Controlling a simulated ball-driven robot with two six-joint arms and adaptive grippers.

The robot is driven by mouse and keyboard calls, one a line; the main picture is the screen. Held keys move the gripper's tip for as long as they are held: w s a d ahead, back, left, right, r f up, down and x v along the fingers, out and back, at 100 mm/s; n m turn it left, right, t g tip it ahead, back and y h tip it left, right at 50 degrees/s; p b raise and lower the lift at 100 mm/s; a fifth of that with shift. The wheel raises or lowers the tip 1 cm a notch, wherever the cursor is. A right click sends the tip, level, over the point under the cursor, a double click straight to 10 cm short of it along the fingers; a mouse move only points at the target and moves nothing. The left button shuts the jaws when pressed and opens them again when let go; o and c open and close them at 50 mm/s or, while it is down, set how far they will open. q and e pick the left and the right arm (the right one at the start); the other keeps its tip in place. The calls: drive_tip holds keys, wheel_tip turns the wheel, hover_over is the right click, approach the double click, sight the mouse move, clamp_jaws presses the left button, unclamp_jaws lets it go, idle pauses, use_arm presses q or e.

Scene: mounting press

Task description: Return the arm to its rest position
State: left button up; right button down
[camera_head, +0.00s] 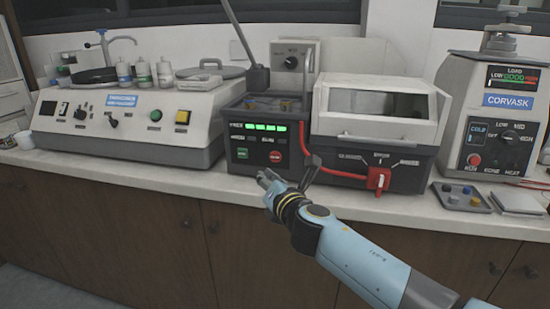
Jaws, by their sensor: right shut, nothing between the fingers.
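My right arm is light blue and reaches in from the lower right. My right gripper (268,181) is shut and empty. It is in front of the counter's front edge, below the dark control panel (262,145) with green lit bars and a green and a red button. I cannot tell its exact distance from the panel. My left gripper is not in view.
A grinder-polisher (130,128) with bottles stands at the left. A machine with a clear-windowed hood (375,103) and a red handle (378,179) is in the middle. The Corvask press (492,132) and a small tray (463,197) are at the right. Cabinets (130,240) are below the white counter (400,207).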

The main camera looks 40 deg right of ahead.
idle(0.5)
drive_tip(key=s+f+m+g+b, duration=0.1)
drive_tip(key=s+f+m+g, duration=0.2)
drive_tip(key=s+f, duration=0.65)
drive_tip(key=s+f+m+g+y, duration=0.1)
drive_tip(key=s+f+m+g, duration=0.15)
drive_tip(key=s+f, duration=0.75)
drive_tip(key=s+f+m+g+b, duration=0.1)
drive_tip(key=s+f+m+g, duration=0.3)
drive_tip(key=f, duration=1.1)
drive_tip(key=s+a+f+m+g, duration=0.1)
drive_tip(key=s+f+m, duration=0.3)
drive_tip(key=s, duration=0.6)
drive_tip(key=s+a+f+m+g+y, duration=0.1)
drive_tip(key=s+f+m+g, duration=0.2)
drive_tip(key=s+m, duration=0.4)
drive_tip(key=s+a+f+m+g+y, duration=0.1)
drive_tip(key=s+f+m, duration=0.4)
drive_tip(key=s, duration=0.8)
drive_tip(key=shift+s+a+f+g+b, duration=0.25)
drive_tip(key=shift+s+f+g+b, duration=0.2)
drive_tip(key=shift+g, duration=0.1)
